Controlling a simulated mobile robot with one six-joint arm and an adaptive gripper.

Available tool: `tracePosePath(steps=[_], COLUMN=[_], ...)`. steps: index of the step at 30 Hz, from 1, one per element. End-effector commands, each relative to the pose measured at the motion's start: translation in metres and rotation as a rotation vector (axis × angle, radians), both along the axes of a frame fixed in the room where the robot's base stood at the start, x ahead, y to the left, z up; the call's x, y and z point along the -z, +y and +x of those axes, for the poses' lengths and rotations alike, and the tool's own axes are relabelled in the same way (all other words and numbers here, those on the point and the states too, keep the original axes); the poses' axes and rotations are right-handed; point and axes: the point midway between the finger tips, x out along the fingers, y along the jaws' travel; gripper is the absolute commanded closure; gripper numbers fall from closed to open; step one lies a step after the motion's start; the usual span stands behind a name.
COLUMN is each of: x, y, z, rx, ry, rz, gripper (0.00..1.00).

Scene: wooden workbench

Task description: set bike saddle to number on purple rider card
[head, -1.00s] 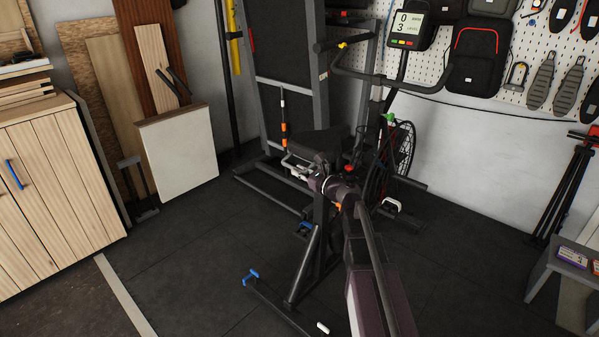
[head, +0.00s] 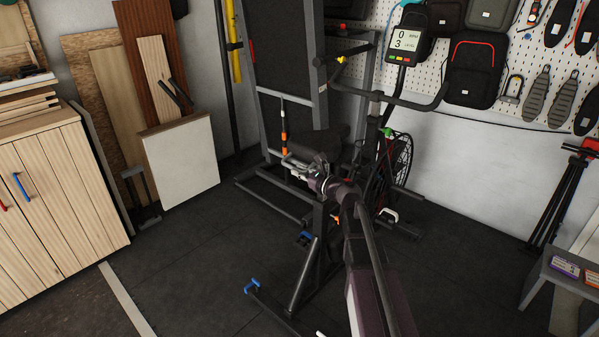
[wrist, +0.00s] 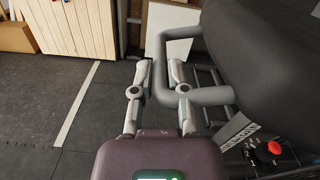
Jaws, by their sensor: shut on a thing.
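The bike's black saddle (head: 318,146) stands on its post in the middle of the head view and fills the upper right of the wrist view (wrist: 270,45). A grey looped handle (wrist: 208,96) sticks out beside the saddle. My gripper (wrist: 158,72) is shut on this handle, one finger on each side of its bar; it also shows in the head view (head: 298,166). A red knob (wrist: 274,147) sits below the saddle near a marked strip whose figures I cannot read surely. The purple rider card (head: 564,267) lies on a grey stool at the right; its number is too small to read.
The bike's console (head: 405,42) and fan wheel (head: 397,160) stand behind the saddle. A wooden cabinet (head: 60,195) is at the left, a black tripod (head: 562,200) at the right. The dark floor (head: 190,270) between cabinet and bike is clear.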

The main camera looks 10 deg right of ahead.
Motion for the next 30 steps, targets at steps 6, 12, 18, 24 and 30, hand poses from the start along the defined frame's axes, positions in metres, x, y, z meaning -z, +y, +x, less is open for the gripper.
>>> tracePosePath(steps=[6,12,18,24,30], x=[-0.0062,-0.0063,-0.0058,-0.0051,-0.0048], y=[0.0006,0.0005,0.0003,0.0002,-0.0011], z=[0.0012,0.0021,0.0015,0.0006,-0.0018], rx=[-0.001,0.0,0.0,0.0,0.0], ry=[-0.001,-0.001,0.0,0.0,0.001], rz=[0.006,0.006,0.004,0.001,0.001], gripper=[1.0,1.0,0.46,0.46,0.46])
